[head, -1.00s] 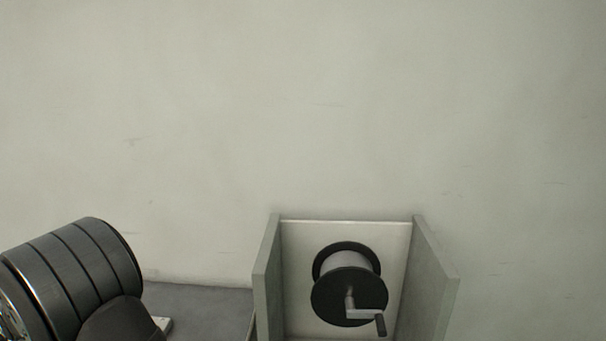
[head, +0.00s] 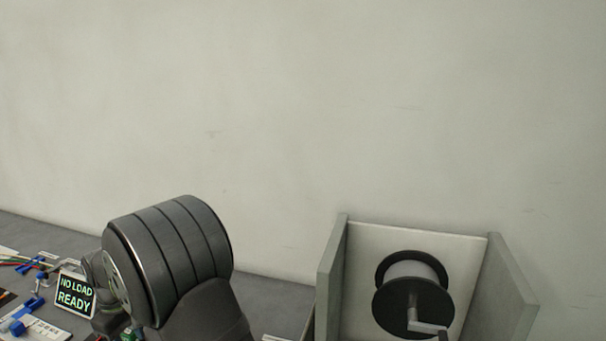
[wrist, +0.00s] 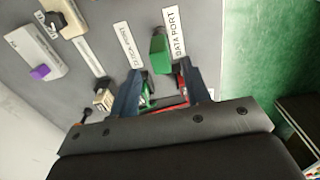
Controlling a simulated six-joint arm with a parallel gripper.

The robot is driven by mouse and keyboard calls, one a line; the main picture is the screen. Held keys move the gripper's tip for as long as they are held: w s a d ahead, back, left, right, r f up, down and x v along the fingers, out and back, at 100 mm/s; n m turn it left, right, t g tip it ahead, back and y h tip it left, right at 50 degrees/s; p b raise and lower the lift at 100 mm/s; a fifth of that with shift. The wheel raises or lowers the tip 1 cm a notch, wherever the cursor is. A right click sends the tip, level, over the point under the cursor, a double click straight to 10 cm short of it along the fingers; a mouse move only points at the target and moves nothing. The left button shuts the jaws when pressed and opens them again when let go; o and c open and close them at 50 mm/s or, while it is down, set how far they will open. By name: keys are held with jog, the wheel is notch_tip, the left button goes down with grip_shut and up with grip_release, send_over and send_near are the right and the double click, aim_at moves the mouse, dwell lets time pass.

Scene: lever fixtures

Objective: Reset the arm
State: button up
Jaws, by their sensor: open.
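In the wrist view my gripper (wrist: 168,92) is open, its two dark fingers apart. Between and just beyond the fingertips is a green block-shaped part (wrist: 159,54) beside a white label reading DATA PORT (wrist: 174,33). Whether the fingers touch anything is not clear. Another green part and a red piece show lower between the fingers, partly hidden. In the head view a dark, banded part of my arm (head: 170,255) fills the lower left, and my gripper is not visible there.
A small screen (head: 75,293) reads NO LOAD READY. A crank reel (head: 412,295) stands between grey panels (head: 334,270) at the right. Blue pieces and wires lie at the far left. The wrist view shows a purple piece (wrist: 40,72), several labelled fixtures and a green surface (wrist: 262,60).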

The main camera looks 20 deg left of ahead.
notch_tip(320, 180, down, 7)
jog(key=shift+f, duration=0.1)
jog(key=shift+a+r, duration=0.15)
jog(key=shift+r, duration=0.2)
notch_tip(320, 180, up, 4)
jog(key=shift+f, duration=0.2)
jog(key=w+d+r+m, duration=0.3)
jog(key=w+d+r, duration=0.8)
jog(key=w+d, duration=0.25)
jog(key=w+d+r+m, duration=0.3)
jog(key=w+d+r, duration=0.95)
jog(key=w, duration=0.25)
jog(key=w+d+r+m, duration=0.2)
jog(key=d+m, duration=0.1)
jog(key=d, duration=0.9)
jog(key=w+d+r+m, duration=0.1)
jog(key=d+r+m, duration=0.2)
jog(key=d, duration=0.8)
jog(key=shift+w+d+r+m, duration=0.2)
jog(key=shift+w+d+m, duration=0.1)
jog(key=shift+w+d, duration=0.1)
